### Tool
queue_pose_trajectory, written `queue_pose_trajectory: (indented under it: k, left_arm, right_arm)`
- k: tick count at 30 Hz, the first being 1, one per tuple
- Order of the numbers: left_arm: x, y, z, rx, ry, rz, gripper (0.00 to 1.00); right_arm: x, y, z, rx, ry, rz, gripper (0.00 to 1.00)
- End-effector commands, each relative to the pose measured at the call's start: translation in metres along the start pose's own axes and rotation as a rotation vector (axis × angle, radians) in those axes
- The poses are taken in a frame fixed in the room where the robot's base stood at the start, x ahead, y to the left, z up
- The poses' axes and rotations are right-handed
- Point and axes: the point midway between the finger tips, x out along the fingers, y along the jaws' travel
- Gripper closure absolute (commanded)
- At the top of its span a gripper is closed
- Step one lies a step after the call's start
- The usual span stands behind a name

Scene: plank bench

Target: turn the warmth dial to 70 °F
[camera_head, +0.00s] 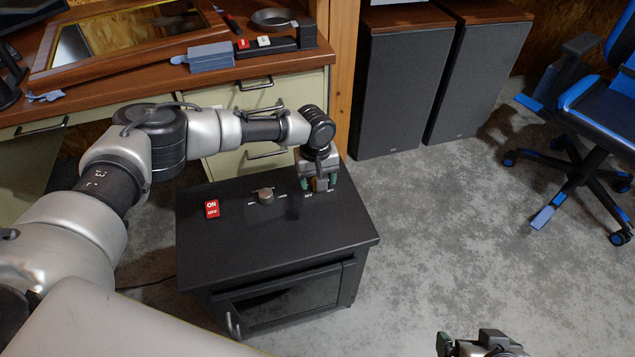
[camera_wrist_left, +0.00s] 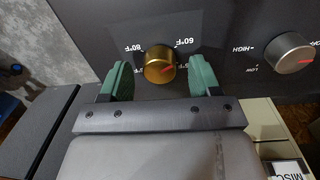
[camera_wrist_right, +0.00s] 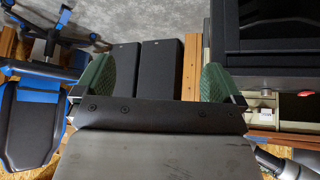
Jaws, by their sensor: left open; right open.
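The brass dial (camera_wrist_left: 160,60) with degree labels around it lies between the open fingers of my left gripper (camera_wrist_left: 160,80), with a gap on both sides. In the head view the dial (camera_head: 320,184) sits on the black cabinet's top, partly hidden by my left gripper (camera_head: 318,181). My right gripper (camera_head: 485,345) is at the bottom edge of the head view, away from the cabinet; it shows open and empty in the right wrist view (camera_wrist_right: 155,85).
The black cabinet (camera_head: 250,250) also bears a silver HIGH/LOW knob (camera_head: 265,196) and a red ON/OFF switch (camera_head: 212,209). Behind stands a wooden desk (camera_head: 130,95) with drawers. Two speakers (camera_head: 400,90) and a blue chair (camera_head: 590,120) stand at the right. The floor between is clear.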

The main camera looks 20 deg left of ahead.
Motion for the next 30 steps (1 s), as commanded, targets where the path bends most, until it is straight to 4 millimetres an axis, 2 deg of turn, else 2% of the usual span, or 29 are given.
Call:
queue_pose_trajectory:
  k: [6, 14, 17, 24, 30]
  left_arm:
    - [0.0094, -0.0002, -0.0003, 0.000, 0.001, 0.000, 0.37]
    - [0.0097, -0.0001, -0.0002, 0.001, 0.001, 0.000, 0.37]
    - [0.0097, -0.0001, -0.0001, 0.001, 0.001, 0.000, 0.50]
    - [0.0096, 0.0000, -0.0001, 0.001, 0.001, 0.000, 0.86]
    - [0.0091, 0.0000, 0.0000, 0.004, 0.000, 0.000, 0.87]
  right_arm:
    - [0.0031, -0.0020, -0.0118, -0.002, 0.077, -0.005, 0.01]
    - [0.0030, -0.0022, -0.0133, -0.002, 0.084, -0.005, 0.01]
    - [0.0029, -0.0022, -0.0132, -0.002, 0.084, -0.005, 0.01]
    - [0.0029, -0.0022, -0.0130, -0.002, 0.083, -0.005, 0.01]
    - [0.0017, -0.0022, -0.0117, -0.002, 0.070, -0.005, 0.01]
